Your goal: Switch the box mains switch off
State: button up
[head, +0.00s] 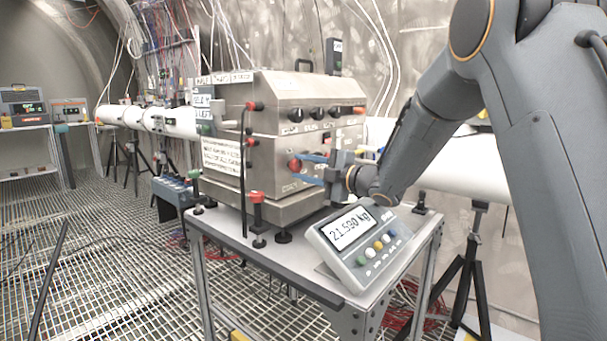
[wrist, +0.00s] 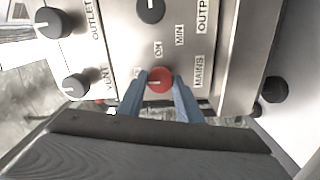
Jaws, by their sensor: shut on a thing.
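The steel box (head: 275,125) stands on a small table. Its mains switch is a red round knob (head: 294,165) low on the front panel. In the wrist view the red knob (wrist: 159,79) sits beside the labels MAINS and ON, with a small pale mark on its face. Which setting the mark points to is hard to tell. My gripper (head: 310,169) reaches in from the right, and its blue fingers touch the knob from both sides. In the wrist view my gripper (wrist: 159,88) is shut on the knob. The OFF label is not readable.
A scale display (head: 358,236) reading 21.590 kg stands on the table in front of the box. Black knobs (head: 317,113) line the upper panel. A white pipe (head: 455,180) runs behind.

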dwell(0.3)
jog(key=o, duration=1)
jog(key=shift+o, duration=0.2)
jog(key=v, duration=0.8)
jog(key=shift+b, duration=0.3)
